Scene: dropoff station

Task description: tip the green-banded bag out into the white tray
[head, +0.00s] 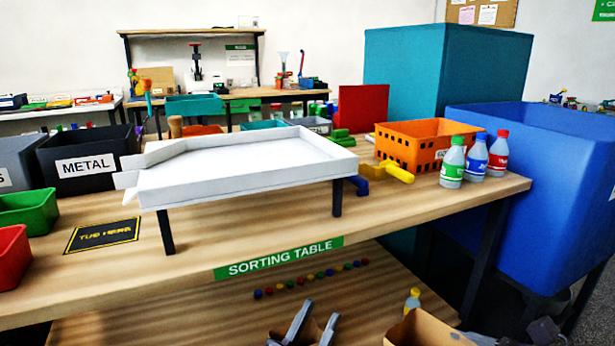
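The white tray (245,185) stands on short dark legs on the sorting table, with a narrow spout at its left end. Its floor looks empty. I see no bag with a green band. A brown paper-like thing (281,338) shows at the bottom edge, mostly cut off, and I cannot tell if it is the bag. My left gripper (313,325) is beside it, below the table's front edge. Its two grey fingers stand apart, with nothing clearly gripped between them.
An orange crate (412,151) and three bottles with green, blue and red labels stand right of the tray. A black METAL bin (88,162) and green and red bins are left. A large blue bin (540,190) borders the table. An open cardboard box (428,330) is at bottom right.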

